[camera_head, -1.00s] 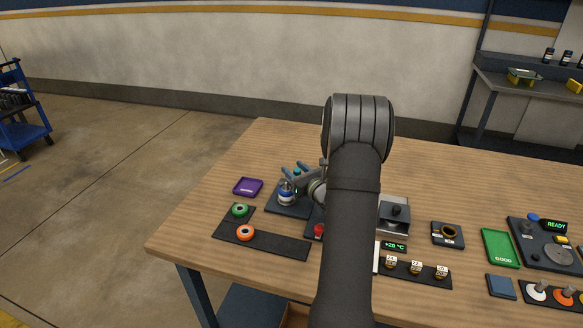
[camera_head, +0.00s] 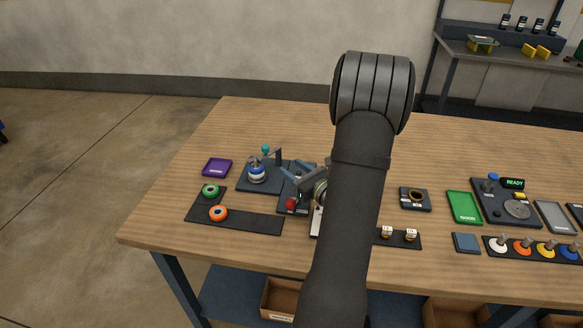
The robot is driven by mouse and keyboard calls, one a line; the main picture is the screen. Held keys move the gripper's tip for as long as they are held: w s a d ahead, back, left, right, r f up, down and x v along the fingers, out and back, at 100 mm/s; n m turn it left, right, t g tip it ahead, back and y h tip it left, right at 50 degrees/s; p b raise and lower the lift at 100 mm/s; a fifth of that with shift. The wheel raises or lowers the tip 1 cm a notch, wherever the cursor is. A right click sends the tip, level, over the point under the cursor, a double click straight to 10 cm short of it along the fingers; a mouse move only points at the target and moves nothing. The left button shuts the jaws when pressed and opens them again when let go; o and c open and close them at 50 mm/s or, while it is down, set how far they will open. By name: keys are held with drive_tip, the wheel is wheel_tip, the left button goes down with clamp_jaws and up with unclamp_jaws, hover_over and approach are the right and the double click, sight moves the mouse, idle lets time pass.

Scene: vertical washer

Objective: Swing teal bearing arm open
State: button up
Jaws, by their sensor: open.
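The teal bearing arm shows as a teal knob (camera_head: 265,149) just behind the blue-and-white spindle (camera_head: 256,172), by a dark upright post (camera_head: 278,157). They stand on a dark base plate (camera_head: 242,182) at the left of the bench. How far the arm is swung is too small to tell. My gripper (camera_head: 291,176) is open, with blue-grey fingers pointing left. It is right of the spindle, over the neighbouring dark panel, and appears apart from the teal knob. My own arm hides the bench right of the gripper.
A red button (camera_head: 291,204) sits close in front of my gripper. A purple tray (camera_head: 217,168), a green ring (camera_head: 210,190) and an orange ring (camera_head: 218,213) lie left of the fixture. A green tray (camera_head: 464,207) lies right. The bench behind the fixture is clear.

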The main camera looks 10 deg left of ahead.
sight(263, 146)
drive_tip(key=x, duration=1.7)
drive_tip(key=shift+w+a+f, duration=0.1)
drive_tip(key=shift+w+a, duration=0.05)
drive_tip(key=shift+a, duration=0.05)
drive_tip(key=shift+a, duration=0.1)
drive_tip(key=shift+s+d+n+g+y, duration=0.2)
drive_tip(key=shift+d+n+g+y, duration=0.1)
drive_tip(key=shift+n+g+y, duration=0.3)
drive_tip(key=shift+s+d+n+g+y, duration=0.15)
drive_tip(key=shift+s+n+g+y, duration=0.3)
drive_tip(key=shift+g, duration=0.35)
drive_tip(key=shift+s+d+n+g+y, duration=0.15)
drive_tip(key=shift+n+g+y, duration=0.1)
drive_tip(key=shift+n+g, duration=0.45)
drive_tip(key=shift+m, duration=0.25)
drive_tip(key=v, duration=1.7)
drive_tip(key=shift+s+a+r+n+g, duration=0.1)
drive_tip(key=shift+a+r+n+g, duration=0.2)
drive_tip(key=shift+a+n+g, duration=0.5)
drive_tip(key=shift+a+r+n+g, duration=0.25)
drive_tip(key=shift+a+n+g, duration=0.3)
drive_tip(key=shift+n+g, duration=0.35)
drive_tip(key=shift+s+a+r+n+g, duration=0.1)
drive_tip(key=shift+a+r+n+g, duration=0.2)
drive_tip(key=shift+a+n+g, duration=0.5)
